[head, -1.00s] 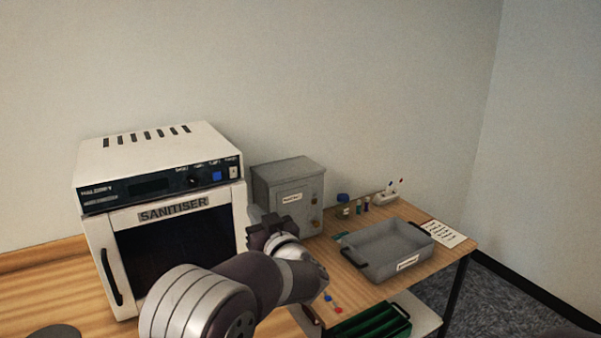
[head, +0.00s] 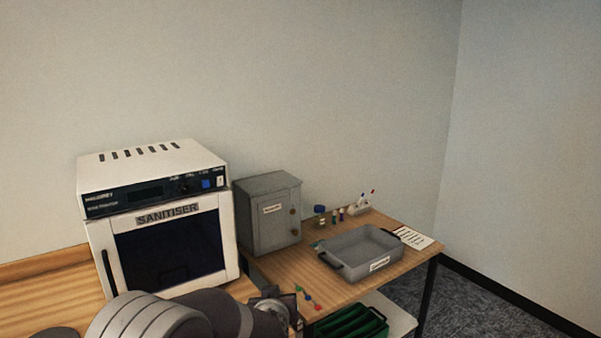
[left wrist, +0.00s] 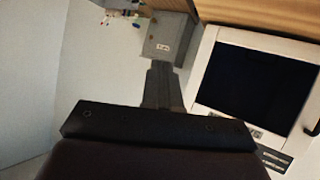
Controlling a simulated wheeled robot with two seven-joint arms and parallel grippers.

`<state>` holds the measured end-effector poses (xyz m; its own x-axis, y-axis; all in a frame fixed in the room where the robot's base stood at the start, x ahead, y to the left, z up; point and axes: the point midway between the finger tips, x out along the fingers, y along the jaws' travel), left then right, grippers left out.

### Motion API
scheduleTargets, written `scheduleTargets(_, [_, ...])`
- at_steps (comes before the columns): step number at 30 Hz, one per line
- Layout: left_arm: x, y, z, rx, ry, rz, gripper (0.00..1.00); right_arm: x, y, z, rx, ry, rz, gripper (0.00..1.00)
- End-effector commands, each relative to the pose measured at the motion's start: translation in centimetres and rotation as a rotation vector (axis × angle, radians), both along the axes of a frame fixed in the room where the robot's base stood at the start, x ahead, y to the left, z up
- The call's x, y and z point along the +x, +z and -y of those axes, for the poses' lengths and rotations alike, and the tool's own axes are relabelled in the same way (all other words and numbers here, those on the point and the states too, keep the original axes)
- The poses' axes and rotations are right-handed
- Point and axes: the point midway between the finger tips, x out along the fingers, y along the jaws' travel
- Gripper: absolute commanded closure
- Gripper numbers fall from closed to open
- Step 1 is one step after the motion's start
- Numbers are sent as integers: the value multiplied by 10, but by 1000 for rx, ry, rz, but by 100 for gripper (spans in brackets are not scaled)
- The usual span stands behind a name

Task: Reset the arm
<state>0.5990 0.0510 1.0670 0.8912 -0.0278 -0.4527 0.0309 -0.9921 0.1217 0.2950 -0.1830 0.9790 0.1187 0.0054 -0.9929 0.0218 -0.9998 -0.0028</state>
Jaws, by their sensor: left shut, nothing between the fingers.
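My left arm comes in at the bottom of the head view, low in front of the sanitiser (head: 160,225). My left gripper (head: 293,305) is at the bottom centre of that view, near the front edge of the wooden table. In the left wrist view the left gripper (left wrist: 162,85) shows its dark fingers together, with nothing held. That view is turned over, with the sanitiser (left wrist: 255,85) at right and the grey cabinet (left wrist: 168,45) beyond the fingertips. My right gripper is not in view.
The grey cabinet (head: 268,215) stands right of the sanitiser. A grey tray (head: 360,262) with dark handles sits on the table, with small bottles (head: 320,216) behind it and a paper sheet (head: 414,238) to its right. A green crate (head: 350,328) is below.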

Motion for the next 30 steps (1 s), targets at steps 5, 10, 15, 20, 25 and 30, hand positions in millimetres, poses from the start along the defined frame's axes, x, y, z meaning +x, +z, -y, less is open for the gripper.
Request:
scheduleTargets(5, [-93,-60,-14,-6,-147,-403,100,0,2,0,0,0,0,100])
scheduleTargets(10, [-226,-92,-69,62,-182,-838,100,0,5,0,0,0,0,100])
scheduleTargets(15, [-306,-90,-117,133,-164,-1020,100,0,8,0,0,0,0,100])
scheduleTargets(20, [-306,-78,-132,108,-110,-980,100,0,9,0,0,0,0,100])
scheduleTargets(25, [-306,-78,-132,108,-110,-980,100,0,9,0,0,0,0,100])
scheduleTargets(30, [-306,-78,-132,108,-110,-980,100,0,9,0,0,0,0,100])
